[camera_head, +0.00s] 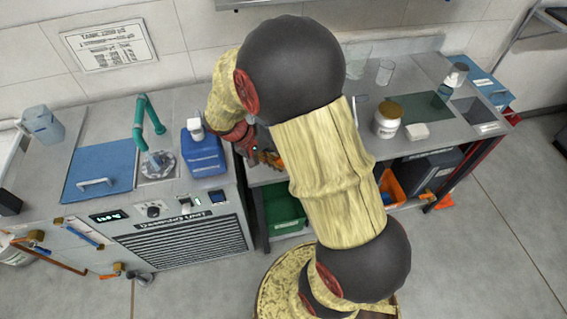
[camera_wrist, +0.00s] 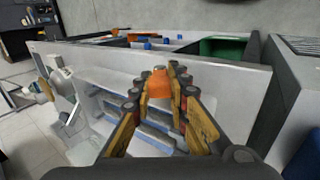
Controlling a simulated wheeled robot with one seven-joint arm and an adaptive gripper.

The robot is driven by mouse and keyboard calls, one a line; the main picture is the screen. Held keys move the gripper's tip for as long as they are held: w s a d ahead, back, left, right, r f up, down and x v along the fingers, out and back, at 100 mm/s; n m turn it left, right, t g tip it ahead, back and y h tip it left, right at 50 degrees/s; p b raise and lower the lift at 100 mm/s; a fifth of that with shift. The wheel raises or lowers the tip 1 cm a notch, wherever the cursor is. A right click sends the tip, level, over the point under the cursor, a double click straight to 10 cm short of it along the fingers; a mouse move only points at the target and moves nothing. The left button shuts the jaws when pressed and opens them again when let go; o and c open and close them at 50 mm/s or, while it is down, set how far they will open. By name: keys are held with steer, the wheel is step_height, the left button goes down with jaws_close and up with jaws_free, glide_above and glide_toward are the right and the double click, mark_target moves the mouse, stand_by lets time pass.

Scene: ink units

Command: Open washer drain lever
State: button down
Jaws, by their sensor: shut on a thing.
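My gripper (camera_wrist: 160,92) is shut on a small orange piece (camera_wrist: 158,82), which looks like a lever handle. Its yellow-and-black fingers stand on either side of the piece, in front of a pale grey panel. In the head view my gripper (camera_head: 262,156) is at the gap between the washer unit on the left and the bench on the right, with some orange showing beside it. My arm covers much of that area. What the orange piece is fixed to, and its angle, cannot be made out.
The washer unit (camera_head: 185,246) has a blue lid (camera_head: 98,172), a green tap (camera_head: 141,118) and a blue jug (camera_head: 204,152) on top. The bench (camera_head: 345,118) holds a white jar (camera_head: 388,121). A green bin (camera_head: 284,208) and an orange bin (camera_head: 392,187) sit below.

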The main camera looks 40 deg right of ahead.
steer(key=shift+w+a+f+g+h+b, duration=0.1)
steer(key=shift+a+f+g+h+b, duration=0.2)
steer(key=shift+h, duration=0.2)
steer(key=shift+w+a+f+g+h+b, duration=0.15)
steer(key=shift+g+h+b, duration=0.15)
steer(key=shift+h+b, duration=0.15)
steer(key=shift+h, duration=0.25)
steer(key=c, duration=1.7)
jaws_free()
steer(key=shift+r, duration=0.15)
steer(key=v, duration=1.1)
steer(key=shift+w+a+r, duration=0.2)
steer(key=shift+w+a, duration=0.05)
